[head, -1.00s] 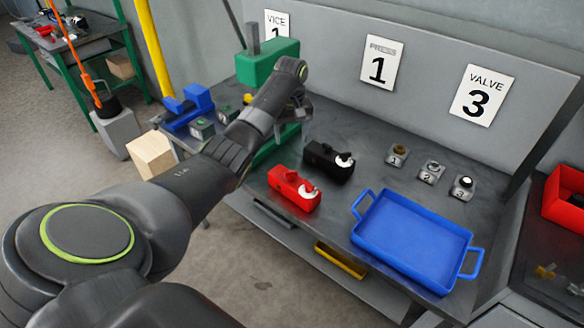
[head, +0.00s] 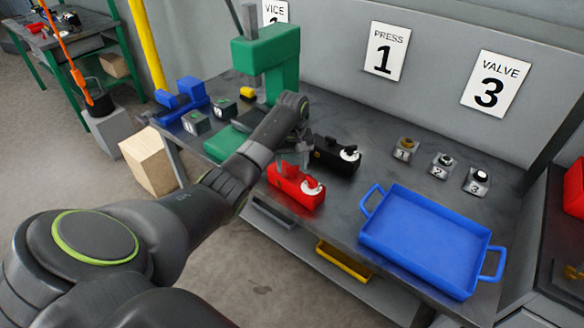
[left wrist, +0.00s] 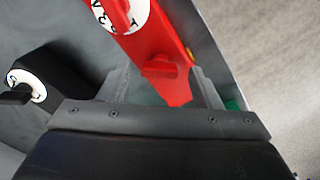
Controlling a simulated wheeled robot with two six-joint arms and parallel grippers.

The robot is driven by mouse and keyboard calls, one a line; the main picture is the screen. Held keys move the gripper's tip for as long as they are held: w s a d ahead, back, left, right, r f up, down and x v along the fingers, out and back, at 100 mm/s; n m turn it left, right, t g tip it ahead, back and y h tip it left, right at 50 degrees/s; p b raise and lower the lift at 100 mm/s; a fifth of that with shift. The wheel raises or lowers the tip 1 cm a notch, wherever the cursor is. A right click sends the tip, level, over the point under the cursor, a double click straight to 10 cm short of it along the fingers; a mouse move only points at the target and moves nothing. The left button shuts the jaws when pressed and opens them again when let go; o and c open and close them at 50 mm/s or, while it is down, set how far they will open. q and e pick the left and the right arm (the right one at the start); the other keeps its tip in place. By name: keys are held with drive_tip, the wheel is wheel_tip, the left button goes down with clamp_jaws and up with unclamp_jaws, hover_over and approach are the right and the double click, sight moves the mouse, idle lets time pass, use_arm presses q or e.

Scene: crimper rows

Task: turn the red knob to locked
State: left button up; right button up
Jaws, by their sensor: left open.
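The red crimper (head: 297,190) lies near the table's front edge, with a white numbered dial at its right end. In the left wrist view, a small red knob (left wrist: 161,68) stands on its body (left wrist: 150,38), away from the dial (left wrist: 122,12). My left gripper (head: 303,160) is open above the crimper's back end. Its fingers (left wrist: 162,88) show on either side of the crimper's body, with the knob between them in that picture; contact cannot be told. The gripper partly hides the knob in the head view. No lock marking is readable. My right gripper is not in view.
A black crimper (head: 337,158) lies close behind the red one. A blue tray (head: 372,243) is at the right, with several small numbered blocks (head: 405,149) behind it. The green press (head: 268,52) stands behind my left arm. The front edge is close.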

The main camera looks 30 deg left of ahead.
use_arm(q)
drive_tip(key=shift+c, duration=0.5)
drive_tip(key=shift+f, duration=0.1)
drive_tip(key=c, duration=0.9)
drive_tip(key=shift+r+m+p, duration=0.2)
drive_tip(key=shift+m+p, duration=0.7)
drive_tip(key=shift+p, duration=0.1)
drive_tip(key=m+p, duration=0.2)
drive_tip(key=shift+m, duration=0.3)
drive_tip(key=m+p, duration=0.1)
drive_tip(key=m, duration=0.2)
drive_tip(key=shift+p, duration=0.3)
drive_tip(key=shift+f+m+p, duration=0.1)
drive_tip(key=shift+m+p, duration=0.3)
drive_tip(key=shift+m, duration=1)
drive_tip(key=o, duration=1)
